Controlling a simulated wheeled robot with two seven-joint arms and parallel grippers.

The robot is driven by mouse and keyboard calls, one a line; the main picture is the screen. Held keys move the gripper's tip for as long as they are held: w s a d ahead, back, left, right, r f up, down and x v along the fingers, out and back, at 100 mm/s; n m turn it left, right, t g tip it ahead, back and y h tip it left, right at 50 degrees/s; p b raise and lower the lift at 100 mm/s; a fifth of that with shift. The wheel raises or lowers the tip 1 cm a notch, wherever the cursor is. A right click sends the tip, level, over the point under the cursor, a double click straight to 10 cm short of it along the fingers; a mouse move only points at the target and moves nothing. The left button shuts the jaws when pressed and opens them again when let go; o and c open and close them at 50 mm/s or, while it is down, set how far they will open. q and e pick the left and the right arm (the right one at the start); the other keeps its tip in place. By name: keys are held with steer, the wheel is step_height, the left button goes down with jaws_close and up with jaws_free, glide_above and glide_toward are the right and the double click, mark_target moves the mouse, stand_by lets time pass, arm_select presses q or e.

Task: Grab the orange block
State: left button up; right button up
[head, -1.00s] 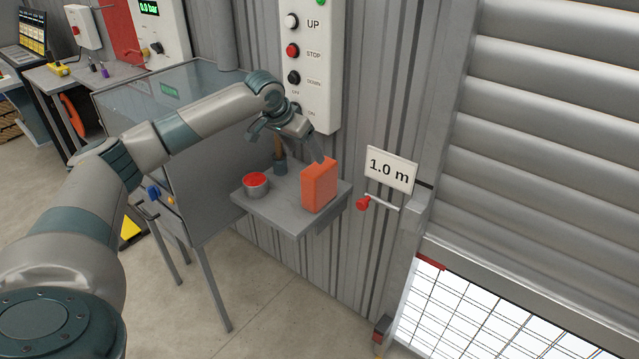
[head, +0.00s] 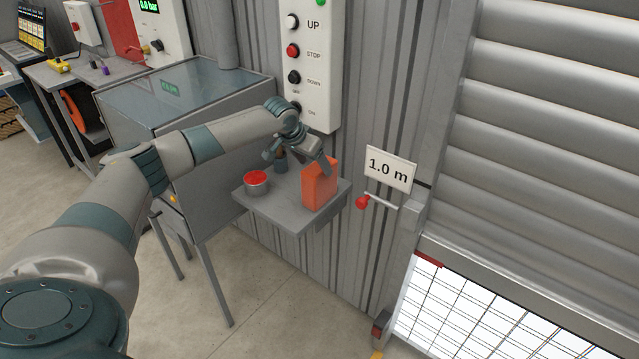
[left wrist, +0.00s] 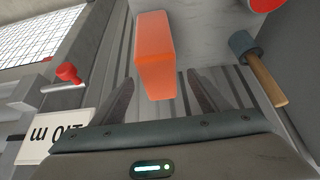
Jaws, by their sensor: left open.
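The orange block (head: 319,186) stands upright on a small grey wall shelf (head: 290,216), near its right side. My left gripper (head: 322,163) is at the top of the block in the head view, its arm reaching in from the left. In the left wrist view the orange block (left wrist: 155,58) lies ahead of the two spread fingers of the left gripper (left wrist: 160,95), roughly midway between them. The fingers look open and empty. I cannot tell whether a finger touches the block. My right gripper is not in view.
A round tin with a red top (head: 257,182) sits left on the shelf. A wooden-handled tool (left wrist: 262,75) stands behind it, partly hidden by my gripper in the head view. A button panel (head: 312,60), a "1.0 m" sign (head: 390,170) and a red-knobbed lever (head: 363,202) are close by.

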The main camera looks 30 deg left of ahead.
mark_target(317, 167)
arm_select(q)
steer(key=shift+w+d+f+p, duration=0.15)
steer(key=shift+w+f+p, duration=0.3)
steer(key=shift+f+p, duration=0.05)
steer(key=p+x, duration=0.1)
steer(key=x, duration=0.2)
steer(key=shift+w+f, duration=0.1)
steer(key=shift+f, duration=0.2)
steer(key=shift+f, duration=0.2)
stand_by(0.4)
steer(key=c, duration=1.5)
steer(key=shift+r, duration=0.2)
